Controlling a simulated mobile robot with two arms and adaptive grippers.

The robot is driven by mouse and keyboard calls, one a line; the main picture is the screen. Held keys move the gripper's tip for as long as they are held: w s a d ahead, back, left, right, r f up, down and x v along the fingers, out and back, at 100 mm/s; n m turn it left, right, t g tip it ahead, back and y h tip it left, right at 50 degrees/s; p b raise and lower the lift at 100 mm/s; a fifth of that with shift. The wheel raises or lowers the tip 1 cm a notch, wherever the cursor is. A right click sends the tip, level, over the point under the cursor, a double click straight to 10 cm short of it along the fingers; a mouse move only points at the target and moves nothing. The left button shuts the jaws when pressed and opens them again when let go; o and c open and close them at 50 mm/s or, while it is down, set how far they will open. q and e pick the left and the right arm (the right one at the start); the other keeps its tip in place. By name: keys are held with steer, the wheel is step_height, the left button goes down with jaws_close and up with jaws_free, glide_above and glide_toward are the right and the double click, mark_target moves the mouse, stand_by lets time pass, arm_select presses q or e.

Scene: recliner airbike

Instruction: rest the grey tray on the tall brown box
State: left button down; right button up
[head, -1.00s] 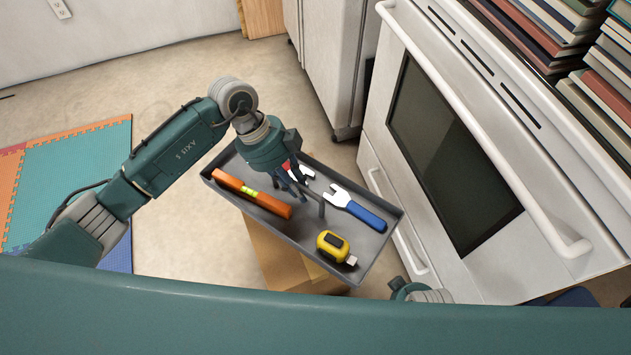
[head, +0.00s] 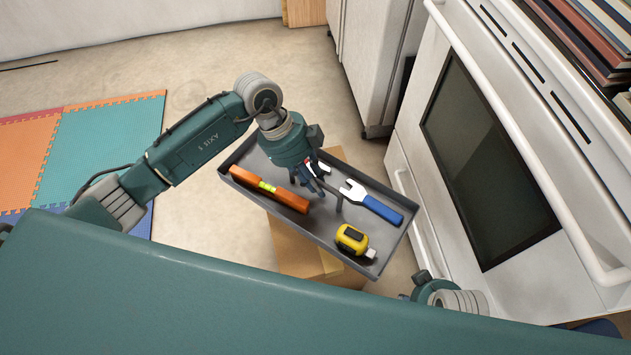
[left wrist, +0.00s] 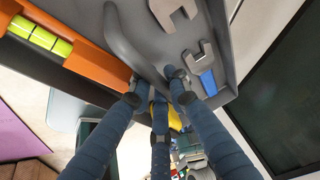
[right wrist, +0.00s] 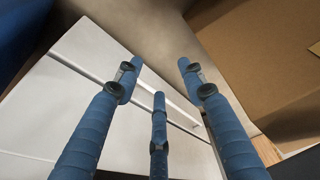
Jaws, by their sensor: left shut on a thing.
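The grey tray (head: 388,234) is in the middle of the head view, above the tall brown box (head: 297,250). My left gripper (head: 325,188) is shut on the tray's central handle, which also shows in the left wrist view (left wrist: 128,48). The box shows beyond the tray's far edge and below its near edge; the tray hides most of its top. I cannot tell whether tray and box touch. The tray carries an orange level (head: 270,189), a blue-handled wrench (head: 372,205) and a yellow tape measure (head: 352,240). My right gripper (right wrist: 157,75) is open and empty; a brown box (right wrist: 265,55) is beside it.
A white oven (head: 500,150) stands close on the right, its lower handle near the tray's right end. A grey-white cabinet (head: 375,60) is behind. Books (head: 580,40) are stacked at the upper right. Foam mats (head: 105,145) lie left on otherwise open floor.

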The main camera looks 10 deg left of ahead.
mark_target(319, 199)
arm_select(q)
steer(key=shift+d+f+b, duration=0.1)
steer(key=shift+f+b, duration=0.35)
steer(key=shift+b, duration=0.15)
steer(key=shift+w+f+b, duration=0.1)
steer(key=shift+f+b, duration=0.5)
steer(key=shift+b, duration=0.05)
steer(key=shift+f+b, duration=1)
steer(key=shift+b, duration=0.15)
arm_select(e)
steer(key=w+v, duration=0.1)
steer(key=v, duration=0.7)
steer(key=shift+r+t, duration=0.3)
steer(key=shift+r, duration=0.1)
steer(key=shift+s+d, duration=0.1)
steer(key=shift+d, duration=0.05)
arm_select(q)
steer(key=shift+f, duration=0.45)
arm_select(e)
steer(key=shift+w+a+r+t, duration=0.2)
steer(key=shift+w+t, duration=0.1)
steer(key=shift+w, duration=0.5)
arm_select(q)
steer(key=c, duration=1.9)
jaws_free()
steer(key=shift+f, duration=0.1)
arm_select(e)
steer(key=shift+s, duration=0.1)
